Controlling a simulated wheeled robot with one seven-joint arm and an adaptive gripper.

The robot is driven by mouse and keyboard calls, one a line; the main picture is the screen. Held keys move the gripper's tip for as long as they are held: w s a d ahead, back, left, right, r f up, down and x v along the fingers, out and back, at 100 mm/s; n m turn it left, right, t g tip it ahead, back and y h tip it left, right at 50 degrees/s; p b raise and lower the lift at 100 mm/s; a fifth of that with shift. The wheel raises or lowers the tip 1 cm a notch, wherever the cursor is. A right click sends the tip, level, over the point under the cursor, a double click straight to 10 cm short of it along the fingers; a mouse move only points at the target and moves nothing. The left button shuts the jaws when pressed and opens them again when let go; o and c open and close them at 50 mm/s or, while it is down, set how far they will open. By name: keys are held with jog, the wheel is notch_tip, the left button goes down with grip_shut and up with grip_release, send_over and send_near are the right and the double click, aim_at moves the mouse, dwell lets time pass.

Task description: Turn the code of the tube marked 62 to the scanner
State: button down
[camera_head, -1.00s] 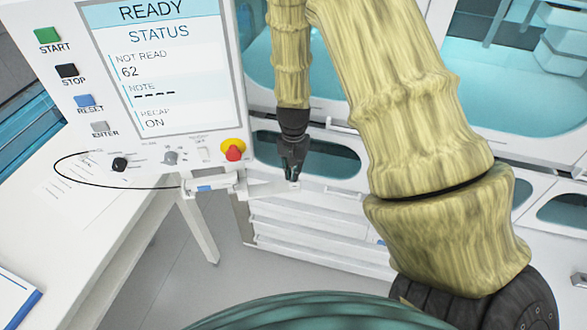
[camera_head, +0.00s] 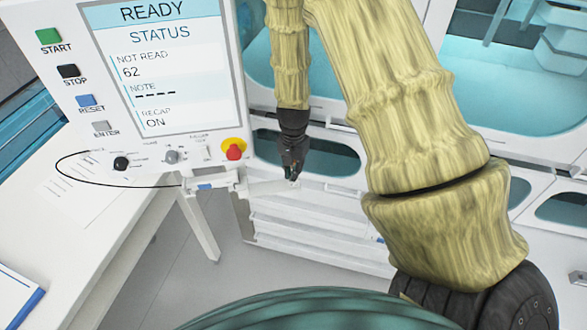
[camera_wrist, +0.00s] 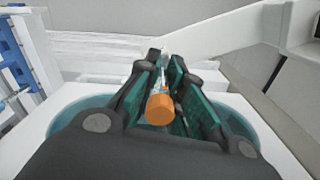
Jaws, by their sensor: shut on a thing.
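My gripper (camera_wrist: 166,95) is shut on a tube with an orange cap (camera_wrist: 160,108), which shows between the two green-padded fingers in the wrist view. The clear body of the tube runs away from the cap, and I cannot make out its number or code. In the head view my gripper (camera_head: 292,172) points down in front of the machine, just right of the control panel, and the tube is too small to tell there. The panel screen (camera_head: 160,70) reads READY, NOT READ 62, NOTE with dashes and RECAP ON. I cannot identify the scanner.
A red and yellow stop knob (camera_head: 233,150) and several buttons sit on the panel. A white ledge (camera_head: 270,187) lies close to my gripper. A white table (camera_head: 80,215) with papers stands at the left. A blue rack-like part (camera_wrist: 14,55) shows at the wrist view's left.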

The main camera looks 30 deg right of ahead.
jog(key=c, duration=1.5)
grip_release()
jog(key=shift+o, duration=0.2)
jog(key=shift+r, duration=0.1)
notch_tip(320, 180, up, 12)
jog(key=shift+f, duration=0.1)
